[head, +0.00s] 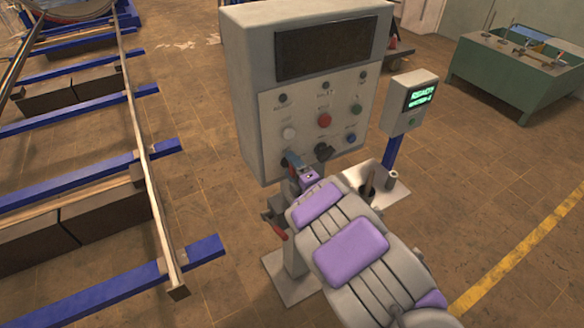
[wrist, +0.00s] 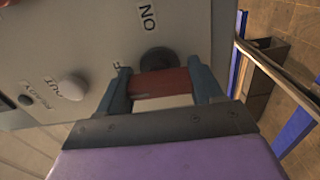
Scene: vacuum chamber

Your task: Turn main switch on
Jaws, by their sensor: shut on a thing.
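The grey control box (head: 250,85) stands upright with buttons and knobs on its front panel. My gripper (head: 291,161) is at the lower left of that panel, with a blue finger against it. In the wrist view, my gripper (wrist: 163,85) has its two blue fingers on either side of a red switch handle (wrist: 160,82). The handle sits in front of a dark round base (wrist: 158,59). An "ON" label shows beside the base; another label is mostly hidden by the left finger.
A small green-lit display box (head: 415,100) stands to the right. Blue-beamed racks (head: 120,110) lie at left.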

